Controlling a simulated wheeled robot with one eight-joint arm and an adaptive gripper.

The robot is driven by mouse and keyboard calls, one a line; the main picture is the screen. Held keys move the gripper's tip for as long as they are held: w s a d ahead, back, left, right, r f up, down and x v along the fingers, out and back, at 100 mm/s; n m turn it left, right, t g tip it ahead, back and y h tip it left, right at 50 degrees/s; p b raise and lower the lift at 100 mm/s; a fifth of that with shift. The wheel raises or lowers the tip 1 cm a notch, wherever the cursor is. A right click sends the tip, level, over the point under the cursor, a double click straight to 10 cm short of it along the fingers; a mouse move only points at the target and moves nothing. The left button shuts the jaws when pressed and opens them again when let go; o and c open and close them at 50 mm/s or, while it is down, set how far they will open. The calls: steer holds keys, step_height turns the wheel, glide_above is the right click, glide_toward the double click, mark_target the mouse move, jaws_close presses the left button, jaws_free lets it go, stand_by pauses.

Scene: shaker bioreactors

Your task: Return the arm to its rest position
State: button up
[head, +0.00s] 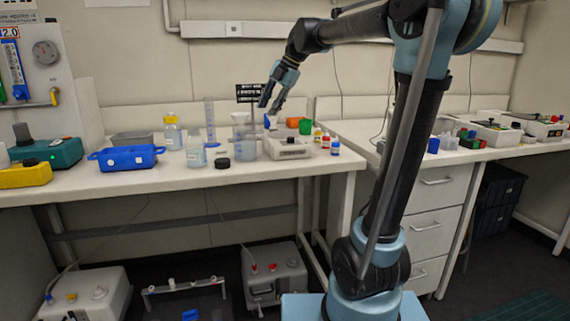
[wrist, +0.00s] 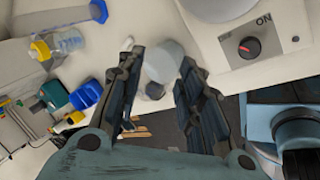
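My gripper (head: 273,104) hangs above the bench in the head view, pointing down, with my arm arching up and over from the right. In the wrist view, my gripper (wrist: 158,88) has its two fingers spread apart. No object is held between them. A translucent cylinder (wrist: 170,65) shows beyond the fingertips, on the bench below; I see no contact with it. In the head view a clear beaker (head: 243,140) stands on the bench below and left of the fingers.
The bench (head: 190,181) also holds a blue rack (head: 125,158), bottles (head: 196,148), a black cap (head: 222,163), a white stirrer-like device (head: 288,149) and small colored bottles (head: 326,141). A second bench with drawers (head: 432,222) stands to the right. The air above the benches is mostly clear.

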steer(key=s+d+f+m+h, duration=0.2)
steer(key=s+d+f+m, duration=1)
steer(key=s+f+m, duration=0.2)
steer(key=s+d+f+m+h, duration=0.3)
steer(key=s+d+f+m, duration=0.9)
steer(key=f, duration=0.7)
steer(key=s+m, duration=0.3)
steer(key=s, duration=0.1)
steer(key=shift+t, duration=0.3)
steer(key=shift+d, duration=0.1)
